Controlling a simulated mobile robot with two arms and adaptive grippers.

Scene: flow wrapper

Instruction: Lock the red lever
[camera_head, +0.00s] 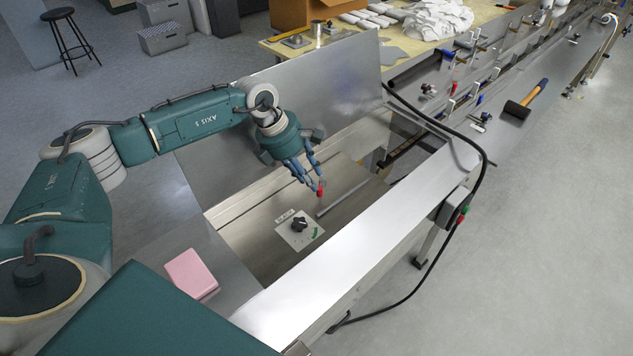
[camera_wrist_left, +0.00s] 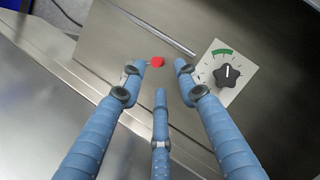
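The red lever's knob (camera_head: 320,191) shows just below my left fingertips in the head view. In the left wrist view the red knob (camera_wrist_left: 159,62) lies between and just beyond the fingertips. My left gripper (camera_head: 307,178) reaches down into the open machine bay with its blue fingers apart. In the left wrist view the gripper (camera_wrist_left: 161,76) is open, with two fingers on either side of the knob and a third below it. I cannot tell whether any finger touches the knob. The lever's shaft is mostly hidden. My right gripper is not in view.
A black dial (camera_head: 299,224) on a white plate with a green mark sits beside the lever; it also shows in the wrist view (camera_wrist_left: 227,75). A raised metal cover (camera_head: 340,85) stands behind. A pink block (camera_head: 190,273) and a hammer (camera_head: 525,98) lie clear of the gripper.

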